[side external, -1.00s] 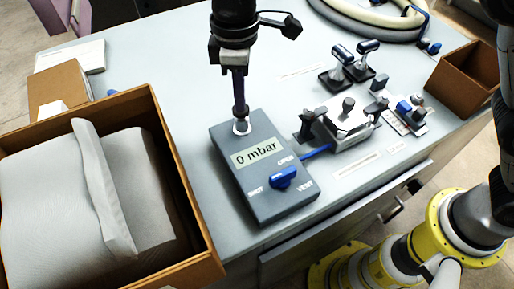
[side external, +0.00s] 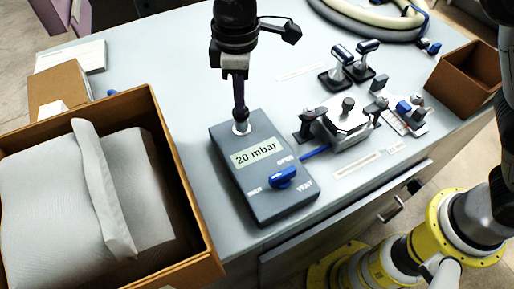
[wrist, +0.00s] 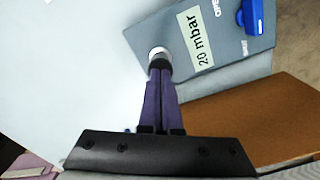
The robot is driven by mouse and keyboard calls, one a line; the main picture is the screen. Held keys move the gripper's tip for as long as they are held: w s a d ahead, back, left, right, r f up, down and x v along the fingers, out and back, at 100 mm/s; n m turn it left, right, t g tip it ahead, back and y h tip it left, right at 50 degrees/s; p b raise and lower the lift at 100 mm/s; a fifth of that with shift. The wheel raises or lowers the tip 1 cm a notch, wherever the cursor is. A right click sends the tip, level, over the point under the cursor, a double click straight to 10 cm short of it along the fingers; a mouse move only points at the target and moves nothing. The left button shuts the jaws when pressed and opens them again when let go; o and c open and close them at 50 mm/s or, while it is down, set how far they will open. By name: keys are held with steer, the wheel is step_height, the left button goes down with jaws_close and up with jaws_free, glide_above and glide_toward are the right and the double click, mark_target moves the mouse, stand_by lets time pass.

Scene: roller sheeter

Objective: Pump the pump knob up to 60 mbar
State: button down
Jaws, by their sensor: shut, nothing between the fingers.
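The grey pump box (side external: 262,205) sits on the table, and its display (side external: 256,152) reads 20 mbar. A blue valve lever (side external: 283,177) is on its face among the OPEN, VENT and a third, blurred label. The pump knob (side external: 241,128) is a pale round base with a dark top at the box's far end. My gripper (side external: 240,112) is shut and points down onto the knob, seemingly touching it. In the wrist view the shut purple fingers (wrist: 158,80) meet the knob (wrist: 159,58), hiding part of it. The display (wrist: 195,36) also reads 20 mbar there.
A cardboard box (side external: 190,205) with grey padding stands left of the pump. A metal fixture (side external: 345,120) with clamps stands to the right, joined to the pump by a blue tube (side external: 316,152). A brown bin (side external: 463,82) is at the far right.

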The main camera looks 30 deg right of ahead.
steer(key=shift+f, duration=0.6)
steer(key=shift+r, duration=3.5)
step_height(320, 180, up, 5)
steer(key=m, duration=0.6)
steer(key=shift+f, duration=3.2)
steer(key=shift+f, duration=0.1)
